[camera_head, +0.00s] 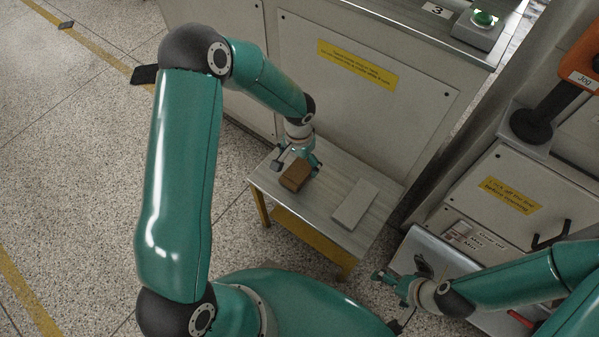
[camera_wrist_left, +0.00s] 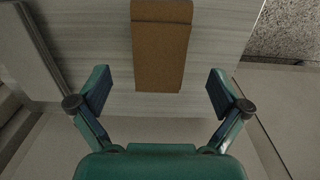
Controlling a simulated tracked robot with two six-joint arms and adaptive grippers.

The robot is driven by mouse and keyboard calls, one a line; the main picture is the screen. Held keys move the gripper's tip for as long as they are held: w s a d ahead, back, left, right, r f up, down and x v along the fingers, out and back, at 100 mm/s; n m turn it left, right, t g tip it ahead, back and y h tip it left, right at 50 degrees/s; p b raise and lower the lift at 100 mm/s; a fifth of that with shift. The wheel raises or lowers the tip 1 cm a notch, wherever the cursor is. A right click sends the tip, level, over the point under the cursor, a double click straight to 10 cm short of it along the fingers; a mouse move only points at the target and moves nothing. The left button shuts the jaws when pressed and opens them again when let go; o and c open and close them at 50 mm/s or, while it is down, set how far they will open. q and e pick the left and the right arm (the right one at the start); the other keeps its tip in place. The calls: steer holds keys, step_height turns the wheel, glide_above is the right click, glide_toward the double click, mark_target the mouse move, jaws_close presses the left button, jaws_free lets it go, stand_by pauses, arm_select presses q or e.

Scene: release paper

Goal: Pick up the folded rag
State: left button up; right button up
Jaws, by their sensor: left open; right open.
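A brown, block-shaped folded thing (camera_head: 295,175), which looks like the folded rag, lies on a small bench (camera_head: 330,172). It also shows in the left wrist view (camera_wrist_left: 160,45), running away from the gripper. My left gripper (camera_head: 299,163) is open above the bench at the brown thing's far end. In the left wrist view, the fingers of my left gripper (camera_wrist_left: 160,88) stand apart on either side of its near end, with clear gaps. Contact is not visible. My right gripper (camera_head: 390,300) is open and empty, low at the right, away from the bench.
A flat light-grey piece (camera_head: 354,204) lies on the bench to the right of the brown thing. A cabinet (camera_head: 365,90) with a yellow label stands close behind the bench. Another cabinet (camera_head: 500,190) stands at the right. Speckled floor (camera_head: 80,170) is open at the left.

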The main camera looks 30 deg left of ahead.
mark_target(299, 170)
arm_select(q)
step_height(299, 170, down, 4)
steer(key=shift+f+b, duration=0.1)
steer(key=shift+b, duration=0.35)
steer(key=c, duration=1.2)
